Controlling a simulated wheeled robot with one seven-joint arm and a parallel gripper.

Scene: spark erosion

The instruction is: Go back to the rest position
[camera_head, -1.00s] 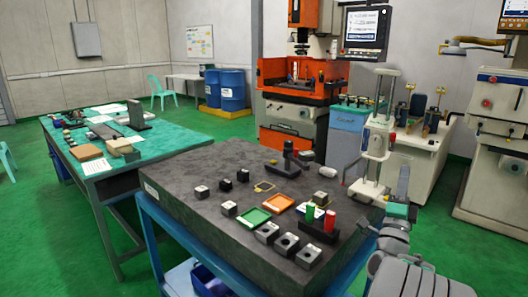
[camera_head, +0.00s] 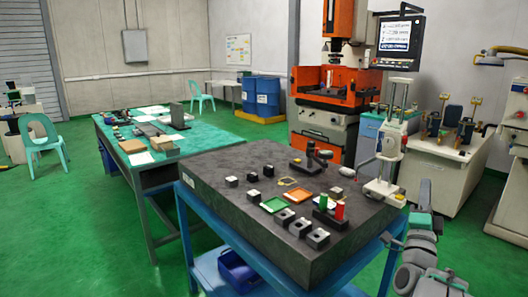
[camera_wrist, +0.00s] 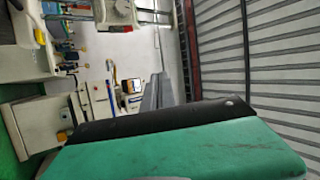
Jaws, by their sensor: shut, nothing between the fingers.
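My arm reaches up at the lower right of the head view, beside the right edge of the dark stone table. Its end, my gripper (camera_head: 425,192), points upward and is small in the picture. It is shut and empty, clear of the things on the table. In the wrist view a large green surface with a black edge fills the bottom; I cannot tell whether it is part of my gripper.
The dark stone table (camera_head: 222,204) carries steel blocks (camera_head: 318,237), a green tray (camera_head: 274,204) and an orange tray (camera_head: 299,195). A white column stand (camera_head: 390,160) is near my arm. A green-topped table (camera_head: 118,133) stands left. Green floor is open at lower left.

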